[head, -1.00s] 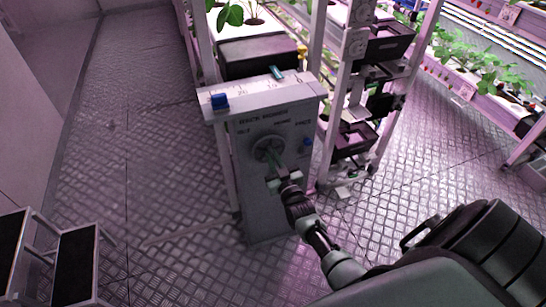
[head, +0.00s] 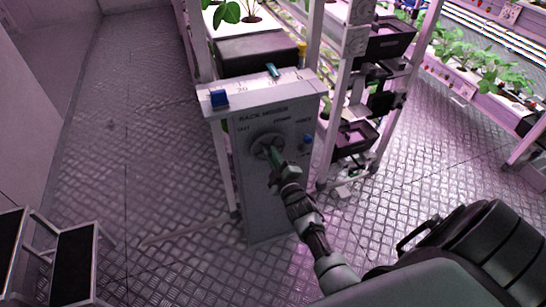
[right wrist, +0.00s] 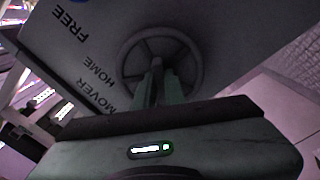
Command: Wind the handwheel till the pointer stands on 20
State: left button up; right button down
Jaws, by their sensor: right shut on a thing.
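The handwheel (head: 258,141) is a grey spoked wheel on the front of the white rack mover box (head: 262,205). It also shows in the right wrist view (right wrist: 194,50). My right gripper (head: 272,152) is at the wheel, shut on it; in the right wrist view its two green fingers (right wrist: 160,82) reach to the wheel's lower middle. A teal piece (head: 272,70), seemingly the pointer, stands at the scale (head: 245,90) on top of the box. The scale figures are too small to read surely. My left gripper is out of view.
A blue block (head: 220,98) sits at the scale's left end, and a blue knob (head: 307,139) is on the box's right front. Racks with plants stand behind and right. A step stool (head: 75,262) is at lower left; the floor on the left is clear.

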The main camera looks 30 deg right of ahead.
jog(key=shift+f+n, duration=0.1)
jog(key=shift+n, duration=0.8)
jog(key=shift+b, duration=0.3)
jog(key=c, duration=1.5)
grip_release()
jog(key=v, duration=0.8)
jog(key=shift+w, duration=0.1)
